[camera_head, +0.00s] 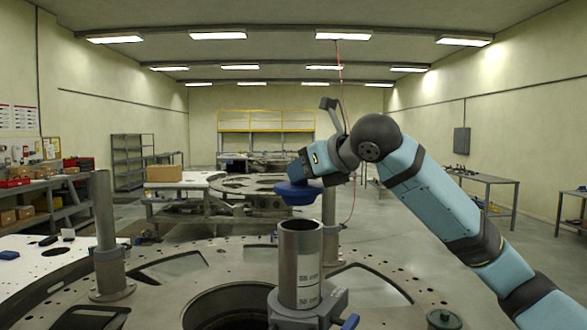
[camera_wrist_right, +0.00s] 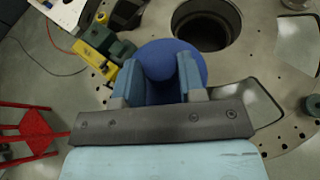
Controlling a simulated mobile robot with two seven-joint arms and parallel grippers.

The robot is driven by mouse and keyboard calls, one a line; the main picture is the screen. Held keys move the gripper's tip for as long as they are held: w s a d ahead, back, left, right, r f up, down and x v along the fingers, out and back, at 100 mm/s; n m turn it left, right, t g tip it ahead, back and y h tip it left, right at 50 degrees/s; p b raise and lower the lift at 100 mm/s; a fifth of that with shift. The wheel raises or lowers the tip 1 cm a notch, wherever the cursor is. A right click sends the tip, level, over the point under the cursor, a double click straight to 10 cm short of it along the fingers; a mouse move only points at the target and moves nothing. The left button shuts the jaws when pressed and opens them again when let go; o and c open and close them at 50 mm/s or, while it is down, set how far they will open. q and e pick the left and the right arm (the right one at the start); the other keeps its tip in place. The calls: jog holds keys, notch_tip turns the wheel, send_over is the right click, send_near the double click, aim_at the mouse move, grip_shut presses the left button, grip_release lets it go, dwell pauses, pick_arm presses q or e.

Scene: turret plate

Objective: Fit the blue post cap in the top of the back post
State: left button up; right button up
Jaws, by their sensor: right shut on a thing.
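The blue post cap (camera_head: 299,194) has a wide round disc and hangs in the air, just above and behind the open top of a wide grey tube (camera_head: 300,262). My right gripper (camera_head: 298,168) is shut on the cap from above. In the right wrist view the cap (camera_wrist_right: 172,57) sits between the two fingers. A slimmer grey post (camera_head: 330,228) stands behind the wide tube, partly hidden by it; I take it for the back post. Its top is near the cap, but I cannot tell their distance in depth. My left gripper is not in view.
The wide tube stands in a grey clamp (camera_head: 292,309) on the round turret plate (camera_head: 225,264). Another slim post (camera_head: 104,240) stands at the left. The plate has a large round hole and several cut-outs. A yellow and green object (camera_wrist_right: 97,40) shows beside the plate in the wrist view.

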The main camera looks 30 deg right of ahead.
aim_at(310, 203)
jog(key=shift+s+f, duration=0.3)
jog(key=shift+f, duration=0.45)
jog(key=f, duration=0.2)
jog(key=shift+w+f, duration=0.25)
jog(key=shift+f, duration=0.45)
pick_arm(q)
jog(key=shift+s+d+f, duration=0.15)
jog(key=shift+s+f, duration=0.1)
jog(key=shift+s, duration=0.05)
pick_arm(e)
jog(key=shift+s+f, duration=0.1)
jog(key=shift+f, duration=0.2)
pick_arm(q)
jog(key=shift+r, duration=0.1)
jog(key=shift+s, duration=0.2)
pick_arm(e)
jog(key=shift+s, duration=0.1)
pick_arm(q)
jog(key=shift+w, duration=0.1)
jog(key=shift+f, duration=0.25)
pick_arm(e)
jog(key=shift+f, duration=0.55)
jog(key=o, duration=0.7)
